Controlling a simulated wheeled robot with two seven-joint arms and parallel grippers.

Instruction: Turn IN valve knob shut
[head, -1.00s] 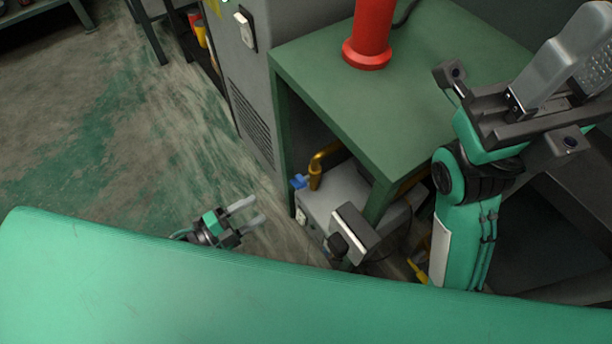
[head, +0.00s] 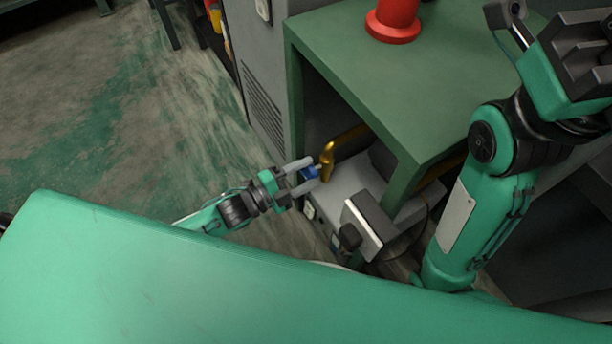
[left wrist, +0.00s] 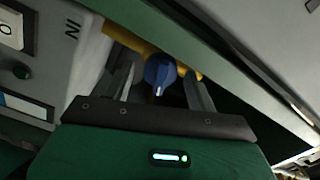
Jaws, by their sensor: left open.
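The blue IN valve knob (head: 309,173) sits at the end of a brass pipe (head: 328,160) beside the grey machine under the green table. In the left wrist view the knob (left wrist: 160,72) is round, with a white mark on its lower part, and lies between my two fingers. My left gripper (head: 304,175) is open, with one finger on each side of the knob. I cannot tell whether either finger touches it.
The grey machine (head: 350,190) stands on the floor under the green table (head: 420,110); its side bears the letters "IN" in the left wrist view. A red cylinder (head: 394,20) stands on the table. A grey cabinet (head: 255,70) is close at the left. Open floor (head: 110,130) lies further left.

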